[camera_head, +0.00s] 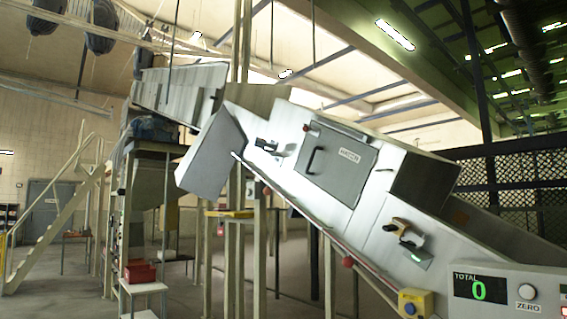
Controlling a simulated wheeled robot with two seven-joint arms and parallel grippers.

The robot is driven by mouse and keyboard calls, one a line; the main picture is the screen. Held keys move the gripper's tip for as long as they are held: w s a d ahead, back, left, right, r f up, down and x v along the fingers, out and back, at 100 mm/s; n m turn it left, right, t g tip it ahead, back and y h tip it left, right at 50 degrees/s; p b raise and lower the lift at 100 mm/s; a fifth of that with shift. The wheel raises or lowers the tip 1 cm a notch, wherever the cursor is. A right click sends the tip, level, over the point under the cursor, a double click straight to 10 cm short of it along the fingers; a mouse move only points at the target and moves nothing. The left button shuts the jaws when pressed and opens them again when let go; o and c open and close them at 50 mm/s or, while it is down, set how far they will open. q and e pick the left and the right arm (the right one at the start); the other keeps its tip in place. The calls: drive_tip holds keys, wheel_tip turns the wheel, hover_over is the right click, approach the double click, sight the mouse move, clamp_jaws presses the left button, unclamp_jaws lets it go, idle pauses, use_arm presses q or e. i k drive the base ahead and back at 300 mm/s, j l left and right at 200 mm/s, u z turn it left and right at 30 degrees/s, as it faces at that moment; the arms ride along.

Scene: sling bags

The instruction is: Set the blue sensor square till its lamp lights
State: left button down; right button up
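No clearly blue sensor shows. A small dark device on a bracket (268,146) sits on the upper part of the sloping metal conveyor housing (290,125). A second bracketed device, tan and dark (402,232), sits lower on the same housing, with a pale plate under it. A yellow box with a blue round button (410,307) is at the bottom edge. Neither of my grippers is in view.
A counter panel (479,290) reading TOTAL 0 stands at bottom right, beside a white round ZERO button (527,292). A hatch with a handle (338,165) is on the housing. A red knob (348,262) sits on the lower rail. A red bin (140,272) stands on a shelf at left.

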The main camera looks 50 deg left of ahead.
sight(260, 143)
drive_tip(key=u, duration=1.65)
drive_tip(key=z, duration=0.45)
